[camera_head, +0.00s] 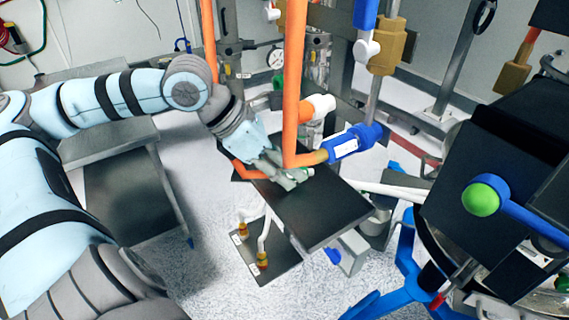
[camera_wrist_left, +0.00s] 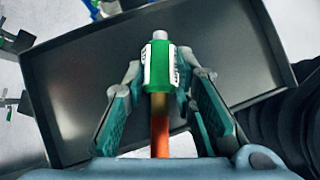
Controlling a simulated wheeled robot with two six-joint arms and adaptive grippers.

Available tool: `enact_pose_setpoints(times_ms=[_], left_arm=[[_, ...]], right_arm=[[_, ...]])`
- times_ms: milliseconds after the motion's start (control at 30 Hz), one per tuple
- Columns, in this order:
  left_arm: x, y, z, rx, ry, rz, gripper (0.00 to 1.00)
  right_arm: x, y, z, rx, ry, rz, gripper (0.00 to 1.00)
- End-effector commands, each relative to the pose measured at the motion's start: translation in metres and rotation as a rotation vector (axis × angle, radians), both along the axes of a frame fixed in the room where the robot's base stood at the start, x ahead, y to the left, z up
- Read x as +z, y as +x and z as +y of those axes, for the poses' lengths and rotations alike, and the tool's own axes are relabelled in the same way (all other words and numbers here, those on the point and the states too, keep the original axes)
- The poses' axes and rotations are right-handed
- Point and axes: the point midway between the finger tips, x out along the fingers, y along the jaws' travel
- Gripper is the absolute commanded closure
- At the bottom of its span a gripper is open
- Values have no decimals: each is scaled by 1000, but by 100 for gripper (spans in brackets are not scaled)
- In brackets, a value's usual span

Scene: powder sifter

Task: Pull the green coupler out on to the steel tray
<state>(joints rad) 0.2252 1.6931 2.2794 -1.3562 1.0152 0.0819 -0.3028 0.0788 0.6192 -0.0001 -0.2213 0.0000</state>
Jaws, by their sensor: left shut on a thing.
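The green coupler (camera_wrist_left: 158,68) shows in the left wrist view as a green sleeve with white labels and a pale grey tip. My left gripper (camera_wrist_left: 162,82) has one finger on each side of it and is shut on it. The orange pipe (camera_wrist_left: 160,135) runs in line below the coupler. The dark steel tray (camera_wrist_left: 90,80) lies under and behind the coupler. In the head view, my left gripper (camera_head: 288,178) is over the far left part of the tray (camera_head: 325,212), and its fingers mostly hide the coupler. My right gripper is not in view.
An upright orange pipe (camera_head: 292,80) stands right beside my left gripper. A blue coupler (camera_head: 350,142) sits on its right-hand branch. A black machine with a green knob (camera_head: 481,199) fills the right side. The tray's near part is bare.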

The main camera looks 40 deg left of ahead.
Motion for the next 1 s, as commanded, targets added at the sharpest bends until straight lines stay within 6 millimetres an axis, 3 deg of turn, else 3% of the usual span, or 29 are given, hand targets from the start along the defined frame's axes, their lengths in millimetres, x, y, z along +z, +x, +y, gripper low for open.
enact_pose_setpoints(times_ms=[33, 67, 200, 500, 667, 767, 1000], left_arm=[[1, 0, 0, 0, -1, -1, 100], [1, 0, 0, 0, -1, -1, 72], [1, 0, 0, 0, -2, 0, 52], [1, 0, 0, 0, 0, 0, 52], [13, -1, 2, -1, 6, 3, 52], [29, 0, 2, 5, 9, 1, 52], [88, 0, 1, 4, 3, -1, 52]], right_arm=[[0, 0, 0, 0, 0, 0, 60], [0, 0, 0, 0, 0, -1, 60], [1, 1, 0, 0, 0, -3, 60], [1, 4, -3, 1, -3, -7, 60], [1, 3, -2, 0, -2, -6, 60], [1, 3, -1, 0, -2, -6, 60], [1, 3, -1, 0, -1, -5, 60]])
